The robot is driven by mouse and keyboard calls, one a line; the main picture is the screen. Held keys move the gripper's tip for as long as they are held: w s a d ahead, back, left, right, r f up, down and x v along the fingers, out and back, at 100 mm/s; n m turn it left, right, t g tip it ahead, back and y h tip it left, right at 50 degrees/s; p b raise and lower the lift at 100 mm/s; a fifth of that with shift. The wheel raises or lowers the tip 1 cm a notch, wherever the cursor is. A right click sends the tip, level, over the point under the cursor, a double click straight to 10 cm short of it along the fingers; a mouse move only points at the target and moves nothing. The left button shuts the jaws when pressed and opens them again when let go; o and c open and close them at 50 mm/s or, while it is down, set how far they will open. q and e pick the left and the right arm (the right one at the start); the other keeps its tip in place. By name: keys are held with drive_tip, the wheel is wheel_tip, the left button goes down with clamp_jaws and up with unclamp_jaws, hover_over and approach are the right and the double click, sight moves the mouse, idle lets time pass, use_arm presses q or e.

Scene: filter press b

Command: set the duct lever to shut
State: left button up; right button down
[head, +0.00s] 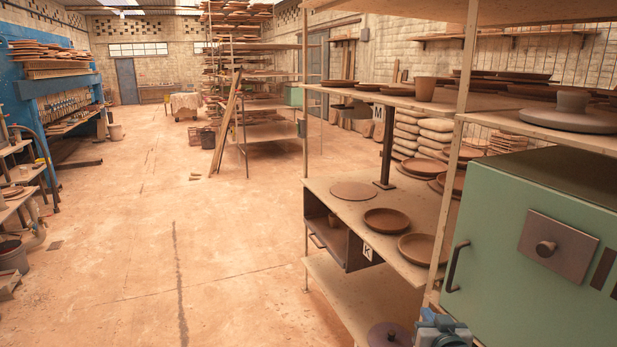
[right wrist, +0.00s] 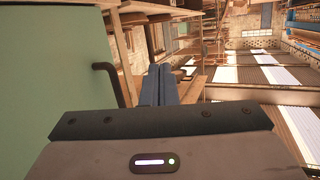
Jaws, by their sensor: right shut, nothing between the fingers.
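I cannot make out a duct lever in either view. My right gripper (head: 440,328) is at the bottom edge of the head view, just below and left of the green cabinet (head: 500,290). In the right wrist view its blue fingers (right wrist: 159,82) are together and empty, beside the green cabinet (right wrist: 50,70) and its dark bar handle (right wrist: 108,82). My left gripper is not in view.
A wooden shelf rack (head: 330,180) holds brown plates (head: 387,221), a dark open box (head: 340,240) marked K and a dark upright post (head: 386,150). A blue press frame (head: 45,85) stands far left. The floor (head: 150,250) between is mostly clear.

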drive_tip(key=s+f+n+g, duration=0.1)
drive_tip(key=s+f+g, duration=0.2)
drive_tip(key=s+f, duration=0.5)
drive_tip(key=s+f+g, duration=0.4)
drive_tip(key=s, duration=0.9)
drive_tip(key=s+f+n+g, duration=0.1)
drive_tip(key=s+g, duration=0.1)
drive_tip(key=s, duration=0.7)
drive_tip(key=s+f+g, duration=0.2)
drive_tip(key=s+g, duration=0.1)
drive_tip(key=s, duration=0.6)
wheel_tip(320, 180, down, 31)
drive_tip(key=d+g, duration=0.1)
drive_tip(key=d, duration=0.1)
drive_tip(key=s+d+f+g, duration=0.1)
drive_tip(key=s+f, duration=1.7)
drive_tip(key=shift+s+d+m+h, duration=0.15)
drive_tip(key=shift+s+m+h, duration=0.15)
drive_tip(key=shift+f, duration=0.1)
